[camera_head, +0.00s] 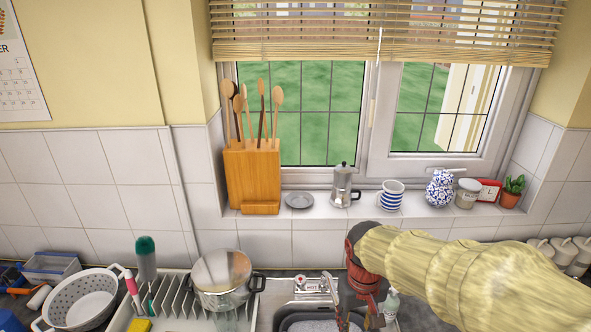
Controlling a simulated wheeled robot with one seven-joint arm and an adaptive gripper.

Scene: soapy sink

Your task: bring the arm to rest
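My arm, in a pale yellow sleeve, reaches in from the right edge in the head view and is bent over the sink. My gripper (357,318), dark with a red part above it, points down over the right part of the sink (290,322). Its fingertips are near the bottom edge of the view, and I cannot tell whether they are open or shut, or whether anything is between them. The sink basin is only partly visible, with pale, foamy-looking contents.
A dish rack (180,318) holding a steel pot (221,281) stands left of the sink, beside a white colander (82,299). A bottle (391,304) stands close to my gripper's right. Several white cups (562,254) stand at right.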

